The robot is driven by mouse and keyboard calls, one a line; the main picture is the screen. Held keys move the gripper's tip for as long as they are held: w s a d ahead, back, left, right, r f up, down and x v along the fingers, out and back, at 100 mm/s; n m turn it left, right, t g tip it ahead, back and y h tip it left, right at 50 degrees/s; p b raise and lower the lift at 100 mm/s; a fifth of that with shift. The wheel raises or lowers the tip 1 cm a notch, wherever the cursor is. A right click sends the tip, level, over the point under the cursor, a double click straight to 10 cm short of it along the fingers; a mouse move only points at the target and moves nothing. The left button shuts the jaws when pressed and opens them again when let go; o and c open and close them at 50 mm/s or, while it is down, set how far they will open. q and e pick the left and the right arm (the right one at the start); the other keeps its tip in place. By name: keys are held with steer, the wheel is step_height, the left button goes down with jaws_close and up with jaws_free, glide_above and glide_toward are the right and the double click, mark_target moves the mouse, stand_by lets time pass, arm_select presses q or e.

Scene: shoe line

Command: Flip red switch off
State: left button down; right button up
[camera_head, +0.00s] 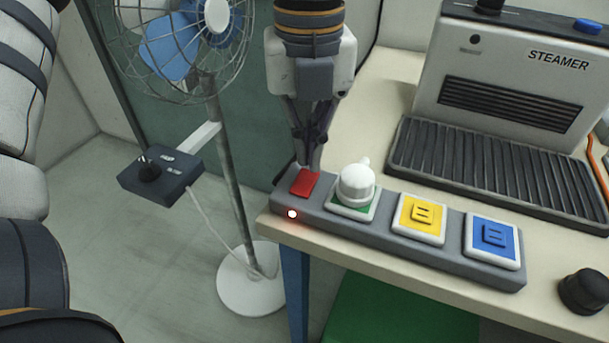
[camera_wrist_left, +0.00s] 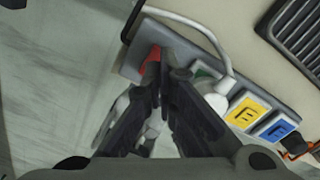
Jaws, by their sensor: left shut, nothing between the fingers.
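The red switch (camera_head: 305,184) is a small red rocker at the left end of a grey power strip (camera_head: 374,231) on the table's front edge. A small light (camera_head: 292,214) glows on the strip's front below it. My left gripper (camera_head: 310,166) is shut and empty, pointing down, with its fingertips right behind the red switch. In the left wrist view the fingertips (camera_wrist_left: 163,58) overlap the red switch (camera_wrist_left: 151,62) and partly hide it. I cannot tell whether they touch it. My right gripper is not in view.
A white plug (camera_head: 357,184) sits in the green socket beside the switch. Yellow (camera_head: 420,217) and blue (camera_head: 493,241) sockets are empty. A steamer (camera_head: 520,75) stands behind, a black knob (camera_head: 584,291) lies front right, and a fan (camera_head: 180,40) stands left of the table.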

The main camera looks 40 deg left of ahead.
mark_target(307, 175)
arm_select(q)
steer(key=shift+f, duration=1.5)
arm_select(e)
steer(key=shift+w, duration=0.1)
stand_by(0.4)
arm_select(q)
step_height(307, 175, up, 5)
steer(key=p, duration=0.4)
steer(key=shift+r+p, duration=0.5)
steer(key=shift+r, duration=0.65)
steer(key=shift+f, duration=0.1)
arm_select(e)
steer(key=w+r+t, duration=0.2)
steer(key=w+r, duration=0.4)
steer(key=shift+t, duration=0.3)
